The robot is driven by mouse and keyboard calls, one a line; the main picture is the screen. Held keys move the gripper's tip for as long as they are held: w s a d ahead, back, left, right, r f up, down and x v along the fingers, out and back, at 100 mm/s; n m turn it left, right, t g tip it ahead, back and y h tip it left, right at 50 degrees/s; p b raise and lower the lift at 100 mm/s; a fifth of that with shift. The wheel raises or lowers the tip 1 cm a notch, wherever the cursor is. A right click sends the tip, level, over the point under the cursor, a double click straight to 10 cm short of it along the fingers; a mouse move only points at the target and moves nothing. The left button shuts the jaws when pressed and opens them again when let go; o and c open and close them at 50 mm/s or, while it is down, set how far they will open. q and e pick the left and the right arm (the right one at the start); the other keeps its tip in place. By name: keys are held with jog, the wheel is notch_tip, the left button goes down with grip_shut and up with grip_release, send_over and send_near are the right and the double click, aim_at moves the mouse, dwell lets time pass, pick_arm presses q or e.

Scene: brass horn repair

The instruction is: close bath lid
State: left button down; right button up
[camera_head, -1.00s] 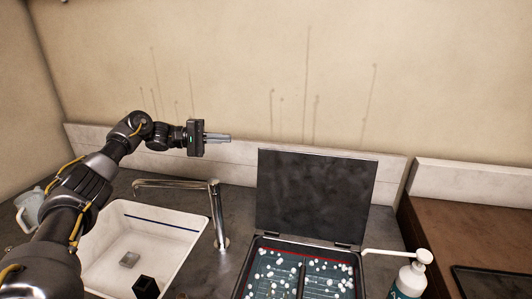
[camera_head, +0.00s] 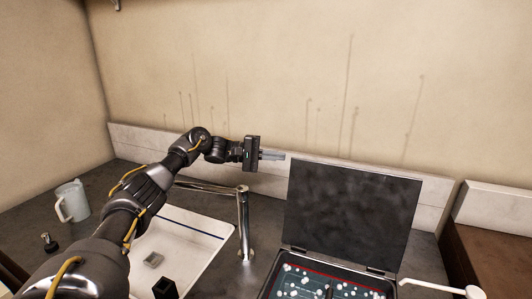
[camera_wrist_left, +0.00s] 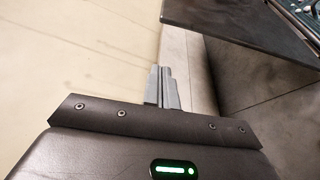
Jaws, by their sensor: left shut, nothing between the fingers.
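The bath lid (camera_head: 352,212) is a dark flat panel standing open, nearly upright, hinged at the back of the bath (camera_head: 330,273). The bath holds liquid with several white balls on it, and its front is cut off by the frame edge. My left gripper (camera_head: 272,156) is shut and empty, level with the lid's top edge and just left of its top left corner, apart from it. In the left wrist view the shut fingers (camera_wrist_left: 163,88) point up the picture, and the lid (camera_wrist_left: 240,28) is at the upper right. My right gripper is not in view.
A white sink (camera_head: 190,245) with a metal faucet (camera_head: 243,222) lies left of the bath, under my left arm. A white pump spout (camera_head: 435,288) is at the right of the bath. A jug (camera_head: 72,201) stands far left. The wall and backsplash (camera_head: 440,196) are close behind the lid.

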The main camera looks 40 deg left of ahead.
pick_arm(q)
jog(key=d+p, duration=0.1)
jog(key=s+d+p, duration=0.1)
jog(key=d, duration=0.1)
jog(key=d+p, duration=0.1)
jog(key=d, duration=0.1)
jog(key=shift+s+r, duration=0.15)
jog(key=shift+r, duration=0.15)
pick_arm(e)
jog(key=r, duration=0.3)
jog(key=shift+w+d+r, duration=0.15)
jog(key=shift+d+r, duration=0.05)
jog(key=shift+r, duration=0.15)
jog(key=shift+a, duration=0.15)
